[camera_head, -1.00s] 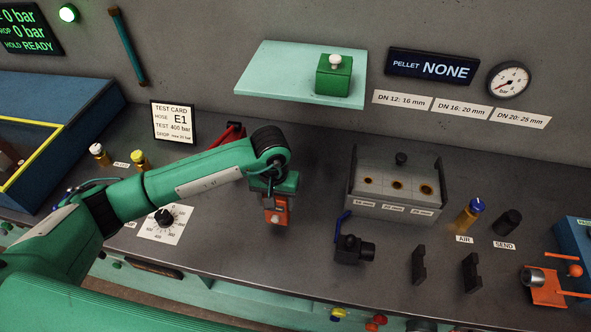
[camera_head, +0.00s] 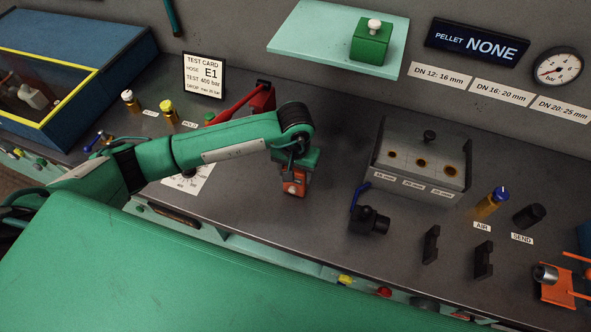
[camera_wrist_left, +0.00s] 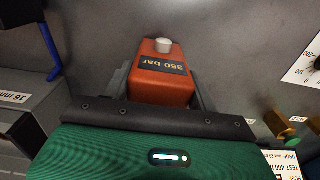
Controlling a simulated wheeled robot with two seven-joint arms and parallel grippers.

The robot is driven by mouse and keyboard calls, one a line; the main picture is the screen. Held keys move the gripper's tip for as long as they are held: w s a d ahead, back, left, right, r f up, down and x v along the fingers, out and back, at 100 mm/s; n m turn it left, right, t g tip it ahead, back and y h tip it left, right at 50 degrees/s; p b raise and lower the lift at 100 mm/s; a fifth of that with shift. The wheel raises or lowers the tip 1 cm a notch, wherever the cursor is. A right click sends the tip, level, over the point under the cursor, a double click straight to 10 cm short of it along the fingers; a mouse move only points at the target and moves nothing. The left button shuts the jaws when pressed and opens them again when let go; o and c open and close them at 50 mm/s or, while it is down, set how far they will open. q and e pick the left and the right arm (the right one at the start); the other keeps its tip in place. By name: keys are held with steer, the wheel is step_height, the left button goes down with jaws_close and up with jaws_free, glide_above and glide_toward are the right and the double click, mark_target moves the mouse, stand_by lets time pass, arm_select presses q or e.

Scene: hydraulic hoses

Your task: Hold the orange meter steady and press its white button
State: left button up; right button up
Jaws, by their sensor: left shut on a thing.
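The orange meter (camera_head: 295,184) is held by my left gripper (camera_head: 294,172) above the bench, left of the pellet block. In the left wrist view the orange meter (camera_wrist_left: 162,78) sits between the two fingers of my left gripper (camera_wrist_left: 162,90), which are shut on its sides. Its dark display reads 350 bar, upside down in that view. The white button (camera_wrist_left: 164,45) stands out at the far end of the meter, and nothing touches it. My right gripper is not in view.
A black fitting with a blue lever (camera_head: 368,218) and a grey block with holes (camera_head: 418,165) stand to the right of the meter. A red tool (camera_head: 250,100) lies behind my left arm. A teal shelf (camera_head: 310,40) holds a green box with a white knob (camera_head: 371,42). Bench space around the meter is clear.

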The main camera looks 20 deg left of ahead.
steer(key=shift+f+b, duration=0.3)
steer(key=shift+b, duration=0.05)
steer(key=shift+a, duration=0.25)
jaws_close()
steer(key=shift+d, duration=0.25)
stand_by(0.6)
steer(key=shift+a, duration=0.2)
stand_by(0.6)
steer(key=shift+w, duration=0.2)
